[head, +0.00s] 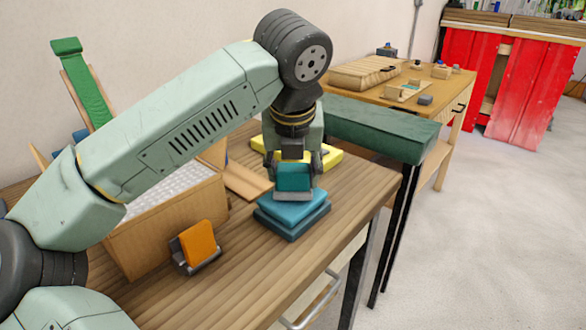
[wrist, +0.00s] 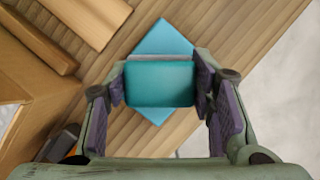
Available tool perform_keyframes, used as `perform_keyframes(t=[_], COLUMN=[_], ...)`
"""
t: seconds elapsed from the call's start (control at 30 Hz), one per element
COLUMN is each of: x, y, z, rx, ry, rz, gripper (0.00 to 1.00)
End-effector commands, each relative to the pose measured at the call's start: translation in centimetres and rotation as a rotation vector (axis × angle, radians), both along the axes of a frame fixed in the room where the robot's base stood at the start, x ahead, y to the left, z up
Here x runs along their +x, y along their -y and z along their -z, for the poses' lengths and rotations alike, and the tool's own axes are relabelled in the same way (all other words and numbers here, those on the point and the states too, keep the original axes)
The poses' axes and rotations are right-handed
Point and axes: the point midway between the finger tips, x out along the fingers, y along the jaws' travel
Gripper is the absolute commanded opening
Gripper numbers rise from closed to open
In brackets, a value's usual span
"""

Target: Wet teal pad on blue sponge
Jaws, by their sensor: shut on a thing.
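My gripper (head: 294,168) is shut on a teal pad (head: 294,178). In the wrist view the pad (wrist: 159,84) sits between the purple-lined fingers, with a pale grey layer showing along its far edge. Directly below it lies a blue sponge (head: 290,208) in a darker blue tray (head: 292,230) near the table's right edge. In the wrist view a corner of the blue sponge (wrist: 163,38) shows beyond the pad. The pad's grey underside is right at the sponge's top; I cannot tell for sure whether they touch.
An orange pad (head: 198,243) stands in a dark holder at the front. A wooden box (head: 160,230) with a pale grid is to the left. A yellow object (head: 330,158) lies behind my gripper. A dark green bench (head: 375,130) adjoins the table (head: 250,290), whose front right is clear.

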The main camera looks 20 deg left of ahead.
Motion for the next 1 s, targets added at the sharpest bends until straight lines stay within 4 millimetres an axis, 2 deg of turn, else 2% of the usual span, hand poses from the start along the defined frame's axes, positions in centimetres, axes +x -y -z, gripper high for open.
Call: perform_keyframes(t=[1.0], x=[0.0], y=[0.0], z=[1.3], rx=[0.0], ry=[0.0], rz=[0.0], gripper=[0.27])
